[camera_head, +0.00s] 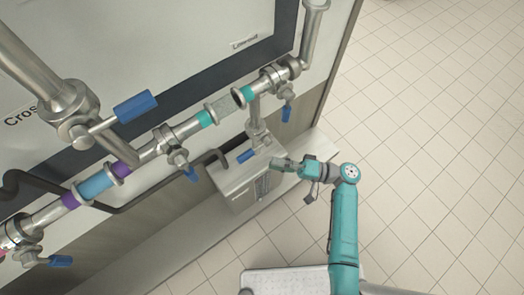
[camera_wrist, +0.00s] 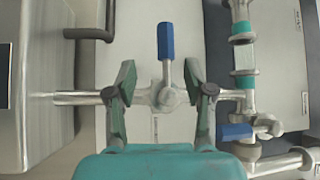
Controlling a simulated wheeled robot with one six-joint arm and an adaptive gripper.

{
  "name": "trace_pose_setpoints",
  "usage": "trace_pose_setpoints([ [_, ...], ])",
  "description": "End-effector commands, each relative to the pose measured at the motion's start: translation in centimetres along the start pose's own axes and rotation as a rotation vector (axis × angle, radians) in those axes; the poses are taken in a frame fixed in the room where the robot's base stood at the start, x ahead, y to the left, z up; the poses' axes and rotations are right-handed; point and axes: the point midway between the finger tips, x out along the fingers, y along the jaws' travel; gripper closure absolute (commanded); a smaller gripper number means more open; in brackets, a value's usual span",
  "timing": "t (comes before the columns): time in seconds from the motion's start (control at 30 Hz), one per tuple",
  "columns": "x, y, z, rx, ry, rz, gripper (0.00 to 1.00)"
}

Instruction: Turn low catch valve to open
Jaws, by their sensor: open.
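The low catch valve is a metal valve on a short pipe above a grey box in the head view. Its blue handle (camera_head: 246,156) points left, across the pipe. In the wrist view the valve body (camera_wrist: 166,97) sits on a sideways pipe, and its blue handle (camera_wrist: 165,41) points up, square to that pipe. My gripper (camera_head: 281,163) is just right of the valve in the head view. In the wrist view my gripper (camera_wrist: 160,76) is open, with one finger on each side of the handle's stem. Contact cannot be told.
The grey box (camera_head: 231,178) stands below the valve. Another blue-handled valve (camera_head: 287,113) is on the main pipe above; its handle also shows in the wrist view (camera_wrist: 235,131). A dark hose (camera_head: 150,191) runs along the left. Tiled floor (camera_head: 430,120) is clear at right.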

Motion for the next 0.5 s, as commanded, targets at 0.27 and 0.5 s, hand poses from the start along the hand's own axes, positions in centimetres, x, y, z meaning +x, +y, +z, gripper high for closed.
trace_pose_setpoints([
  [0.27, 1.4, -0.7, -0.3, -0.008, -0.017, -0.026, 0.47],
  [0.5, 5.4, -0.7, -0.2, -0.007, -0.018, -0.025, 0.47],
])
